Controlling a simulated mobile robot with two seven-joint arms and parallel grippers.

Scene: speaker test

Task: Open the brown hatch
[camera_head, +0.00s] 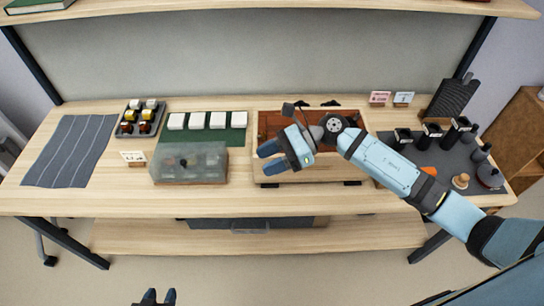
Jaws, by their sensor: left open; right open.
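A light wooden box (262,172) stands at the middle of the table. A reddish-brown panel (272,122), apparently the brown hatch, shows on its top, and dark parts show along its back edge. My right arm and gripper cover much of the box. My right gripper (268,157) is open, with its blue fingers pointing left over the front left part of the box. I see nothing between the fingers; whether they touch the box I cannot tell. My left gripper (155,298) is open and empty at the bottom edge, well in front of the table.
A clear case (205,164) stands left of the box, before a green mat with white blocks (197,121). A tray (128,130) of small parts and a grey mat (70,150) lie further left. Black containers (433,132) stand right. The table's front strip (120,200) is clear.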

